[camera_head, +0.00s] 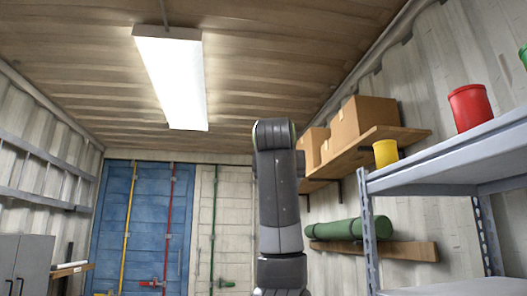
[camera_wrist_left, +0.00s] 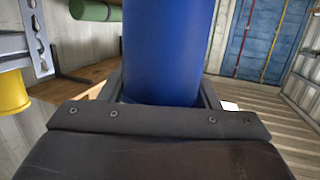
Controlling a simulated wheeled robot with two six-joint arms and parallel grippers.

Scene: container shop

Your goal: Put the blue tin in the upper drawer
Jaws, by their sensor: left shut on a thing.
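The blue tin (camera_wrist_left: 165,50) fills the upper middle of the left wrist view. My left gripper (camera_wrist_left: 160,93) is shut on it, with a dark finger on each side of the tin. The tin's far end is cut off by the top of the picture. Neither the tin nor either gripper shows in the head view, where one of my arm links stands upright in the middle. No drawer can be made out in either view. My right gripper is not in view.
Cardboard boxes (camera_head: 362,118) sit on a wooden wall shelf. A grey cabinet (camera_head: 25,262) stands at lower left.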

